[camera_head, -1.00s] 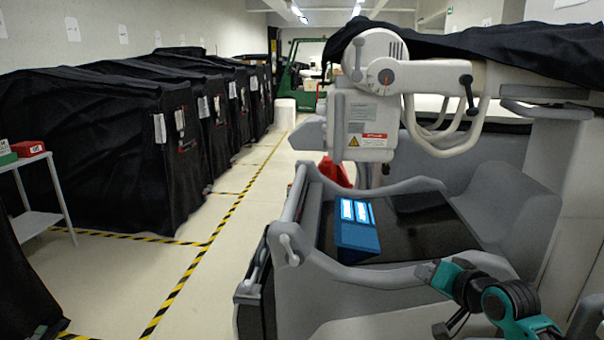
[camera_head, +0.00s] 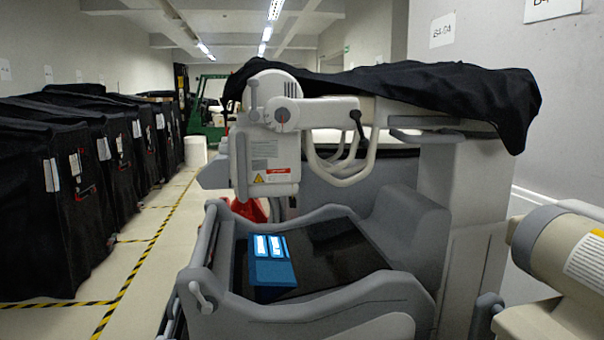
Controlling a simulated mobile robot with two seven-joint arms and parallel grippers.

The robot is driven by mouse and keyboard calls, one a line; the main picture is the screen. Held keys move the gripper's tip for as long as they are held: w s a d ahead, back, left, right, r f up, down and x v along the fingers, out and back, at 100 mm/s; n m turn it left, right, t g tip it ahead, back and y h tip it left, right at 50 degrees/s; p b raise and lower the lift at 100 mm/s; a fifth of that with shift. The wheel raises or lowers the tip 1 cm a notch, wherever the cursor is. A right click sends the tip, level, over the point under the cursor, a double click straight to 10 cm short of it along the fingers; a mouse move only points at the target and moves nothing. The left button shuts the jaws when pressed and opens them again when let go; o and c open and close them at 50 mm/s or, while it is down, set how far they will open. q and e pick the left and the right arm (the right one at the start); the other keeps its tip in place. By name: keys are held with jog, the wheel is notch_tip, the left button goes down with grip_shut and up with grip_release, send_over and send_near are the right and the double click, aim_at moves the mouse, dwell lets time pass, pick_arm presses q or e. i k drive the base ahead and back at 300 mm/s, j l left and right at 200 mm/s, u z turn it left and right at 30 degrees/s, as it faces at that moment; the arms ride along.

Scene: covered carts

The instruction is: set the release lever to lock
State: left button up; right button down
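A grey wheeled machine stands ahead, with a grey tub-like body (camera_head: 345,298) and a jointed white arm folded over it. A short lever with a dark knob (camera_head: 356,118) hangs from the arm's right part. A round joint (camera_head: 283,115) with a small red mark sits left of it. A pale lever with a ball end (camera_head: 200,297) is on the body's front left corner. I cannot tell which of these is the release lever, nor read a lock marking. Neither of my grippers is in view.
A blue box (camera_head: 272,271) lies in the tub. A black cover (camera_head: 440,88) drapes over the machine's top. Black covered carts (camera_head: 50,205) line the left. A free aisle with striped floor tape (camera_head: 140,262) runs between. A beige cylindrical body (camera_head: 565,255) fills the right edge.

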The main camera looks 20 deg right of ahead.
aim_at(356, 115)
jog(key=i+j+z, duration=0.15)
jog(key=z, duration=0.25)
jog(key=i+j+z, duration=0.15)
jog(key=j+z, duration=0.25)
jog(key=l, duration=0.1)
